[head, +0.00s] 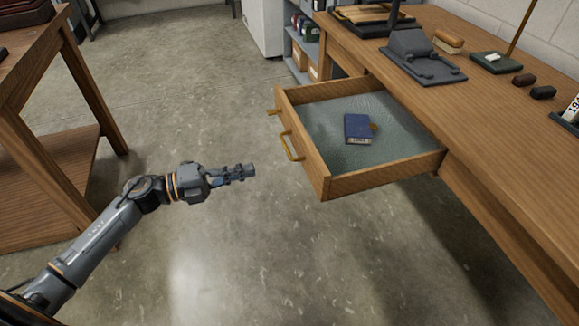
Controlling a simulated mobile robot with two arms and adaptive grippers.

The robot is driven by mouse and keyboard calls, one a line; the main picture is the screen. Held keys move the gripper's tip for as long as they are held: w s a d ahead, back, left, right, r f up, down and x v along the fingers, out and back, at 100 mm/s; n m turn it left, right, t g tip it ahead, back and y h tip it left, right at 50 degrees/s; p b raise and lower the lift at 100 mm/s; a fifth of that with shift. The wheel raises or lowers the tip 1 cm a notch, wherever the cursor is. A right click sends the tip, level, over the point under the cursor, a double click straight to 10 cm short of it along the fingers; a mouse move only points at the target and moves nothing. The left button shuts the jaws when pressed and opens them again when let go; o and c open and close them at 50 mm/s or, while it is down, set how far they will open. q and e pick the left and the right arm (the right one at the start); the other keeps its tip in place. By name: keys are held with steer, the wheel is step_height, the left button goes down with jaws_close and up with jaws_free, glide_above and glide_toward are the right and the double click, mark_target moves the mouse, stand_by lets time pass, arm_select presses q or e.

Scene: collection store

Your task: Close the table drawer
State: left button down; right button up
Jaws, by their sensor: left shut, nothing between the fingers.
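The table drawer (385,172) is pulled out from the long wooden table (470,100) on the right. Its front panel (308,160) faces left and bears brass handles (290,147). My left gripper (252,170) is shut and empty. It is to the left of the drawer front, pointing towards it, with a gap between. My right gripper is not in view.
A wooden table with a lower shelf (70,150) stands at the left. On the drawer's table are a grey device (412,55), a brush (448,40) and small dark blocks (543,92). A white cabinet (262,25) stands at the back. The floor between the tables is clear.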

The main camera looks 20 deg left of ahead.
mark_target(312, 155)
arm_select(q)
steer(key=x, duration=1.3)
steer(key=shift+a+b, duration=0.1)
steer(key=shift+b, duration=0.3)
steer(key=shift+w+d, duration=0.25)
steer(key=shift+d, duration=0.05)
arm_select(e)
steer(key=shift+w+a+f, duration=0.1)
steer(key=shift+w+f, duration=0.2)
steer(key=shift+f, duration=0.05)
